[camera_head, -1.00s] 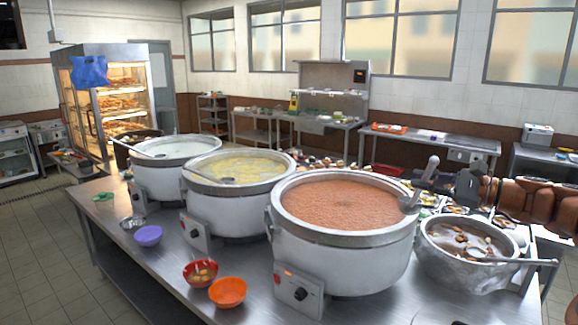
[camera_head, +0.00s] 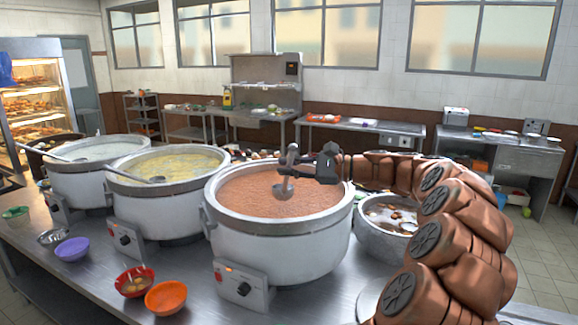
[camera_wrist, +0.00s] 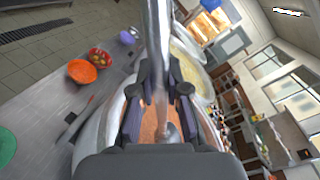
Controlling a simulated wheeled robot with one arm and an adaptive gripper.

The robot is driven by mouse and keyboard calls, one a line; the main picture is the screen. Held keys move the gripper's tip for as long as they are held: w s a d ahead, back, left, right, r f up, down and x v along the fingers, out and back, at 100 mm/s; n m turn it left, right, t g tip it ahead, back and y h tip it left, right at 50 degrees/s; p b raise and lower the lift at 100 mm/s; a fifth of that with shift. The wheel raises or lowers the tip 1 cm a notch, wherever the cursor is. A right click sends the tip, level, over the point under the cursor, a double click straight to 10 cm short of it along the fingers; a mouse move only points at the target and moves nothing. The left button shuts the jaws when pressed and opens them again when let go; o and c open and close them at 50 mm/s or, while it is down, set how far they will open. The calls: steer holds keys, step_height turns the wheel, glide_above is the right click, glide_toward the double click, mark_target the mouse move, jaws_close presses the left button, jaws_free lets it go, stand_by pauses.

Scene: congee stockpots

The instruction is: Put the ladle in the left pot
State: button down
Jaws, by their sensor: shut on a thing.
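My gripper (camera_head: 316,168) is shut on the handle of a metal ladle (camera_head: 288,168), over the large pot of reddish-brown congee (camera_head: 280,240). The ladle hangs nearly upright, bowl down, in front of the reddish surface; I cannot tell whether it touches it. In the wrist view the ladle handle (camera_wrist: 158,35) runs between the fingers (camera_wrist: 160,95). The left pot (camera_head: 90,185), with pale congee, stands at the far end of the row. The middle pot (camera_head: 160,212) holds yellow congee. Another ladle rests in each of these two pots.
A smaller metal pot of dark broth (camera_head: 385,240) stands right of the reddish pot. Orange (camera_head: 166,298), red (camera_head: 134,284) and purple (camera_head: 72,250) bowls sit along the front of the steel table (camera_head: 105,270). The space above the pots looks clear.

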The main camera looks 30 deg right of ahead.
step_height(320, 180, down, 7)
steer(key=b, duration=0.3)
steer(key=shift+b, duration=0.35)
steer(key=shift+f, duration=0.15)
stand_by(1.0)
steer(key=c, duration=1.1)
jaws_free()
steer(key=shift+s, duration=0.1)
steer(key=v, duration=1.2)
